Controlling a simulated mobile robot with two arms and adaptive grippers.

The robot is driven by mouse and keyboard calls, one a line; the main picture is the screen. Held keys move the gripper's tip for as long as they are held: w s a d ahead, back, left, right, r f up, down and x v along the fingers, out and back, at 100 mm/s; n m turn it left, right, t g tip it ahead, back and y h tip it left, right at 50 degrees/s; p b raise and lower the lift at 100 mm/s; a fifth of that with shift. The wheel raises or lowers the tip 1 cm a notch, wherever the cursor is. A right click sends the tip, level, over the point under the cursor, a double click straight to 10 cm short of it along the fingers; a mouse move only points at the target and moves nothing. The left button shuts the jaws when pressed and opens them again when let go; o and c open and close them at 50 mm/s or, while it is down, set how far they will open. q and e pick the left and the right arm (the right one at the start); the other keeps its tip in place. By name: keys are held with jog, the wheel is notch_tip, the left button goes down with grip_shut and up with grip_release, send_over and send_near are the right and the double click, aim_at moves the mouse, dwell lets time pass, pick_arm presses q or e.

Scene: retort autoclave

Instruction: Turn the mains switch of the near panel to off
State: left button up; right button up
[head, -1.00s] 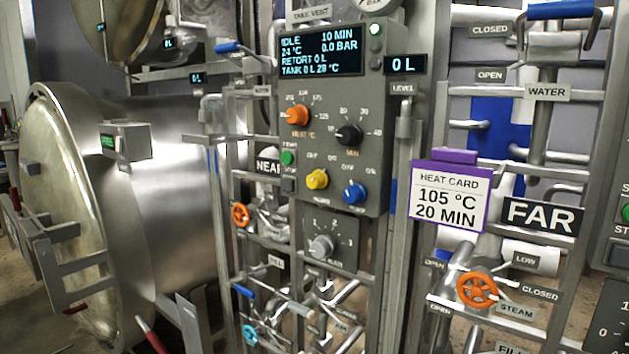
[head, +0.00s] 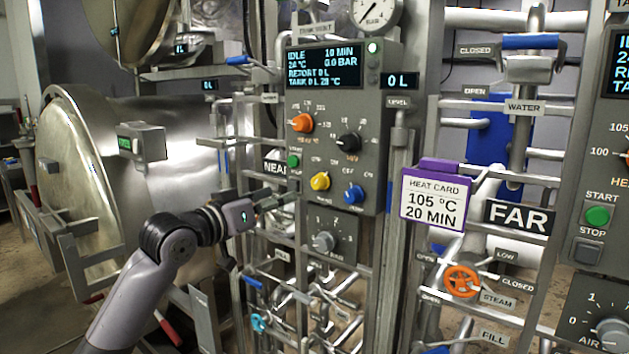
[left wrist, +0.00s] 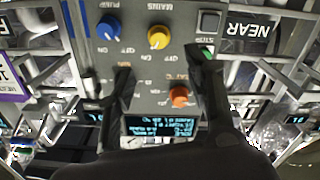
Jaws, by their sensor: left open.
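The near panel (head: 372,120) is a grey box with a lit screen. Its yellow mains knob (head: 320,181) sits low on the face, left of the blue pump knob (head: 353,193). My left gripper (head: 278,198) is open and empty at the panel's lower left, just left of and below the yellow knob. In the left wrist view the panel appears upside down. The yellow knob (left wrist: 158,38) shows there beyond and between the two open fingers (left wrist: 162,66), apart from them. I cannot make out clearly which label the knob points to. My right gripper is out of view.
An orange heat knob (head: 302,123) and a black knob (head: 348,141) sit above. A green start button (head: 293,161) is beside the yellow knob. A grey knob (head: 323,241) is below. A purple-framed heat card (head: 433,198) hangs to the right. Pipes and valves surround the panel.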

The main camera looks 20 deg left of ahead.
aim_at(315, 183)
pick_arm(q)
jog(key=p+x, duration=0.3)
jog(key=x, duration=0.8)
jog(key=shift+w+d+r, duration=0.1)
jog(key=shift+w+d, duration=0.05)
jog(key=shift+w, duration=0.15)
jog(key=shift+w+d, duration=0.3)
jog(key=shift+w, duration=0.4)
jog(key=shift+c, duration=0.4)
grip_shut()
jog(key=shift+p, duration=0.3)
